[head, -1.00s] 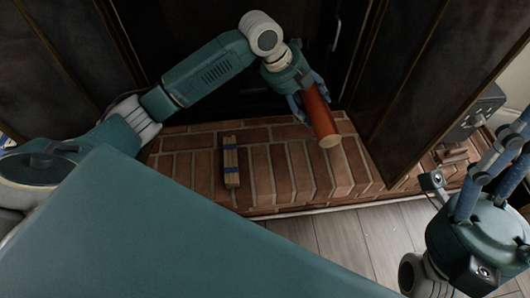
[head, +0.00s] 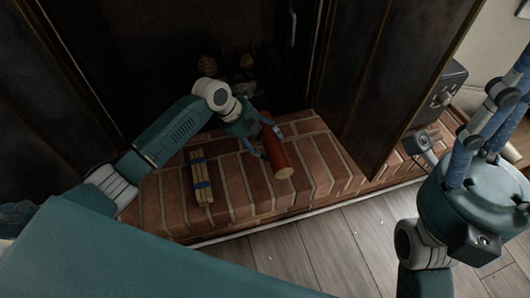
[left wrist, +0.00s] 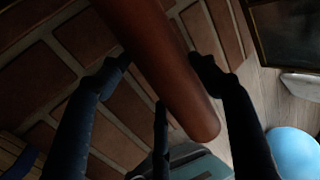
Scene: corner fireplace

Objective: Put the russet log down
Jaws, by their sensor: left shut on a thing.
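The russet log (head: 276,150) is a smooth red-brown cylinder with a pale cut end toward the front of the hearth. My left gripper (head: 262,146) is shut on it, its dark blue fingers on either side. The log also runs between the fingers in the left wrist view (left wrist: 160,62), with brick close behind it. It is over or on the brick hearth (head: 240,188); I cannot tell whether it touches the bricks. My right arm shows at the right edge, but its fingertips are not in view.
A bundle of pale sticks with blue bands (head: 202,178) lies on the hearth left of the log. The dark fireplace opening with round logs (head: 207,66) is behind. Dark panels flank it.

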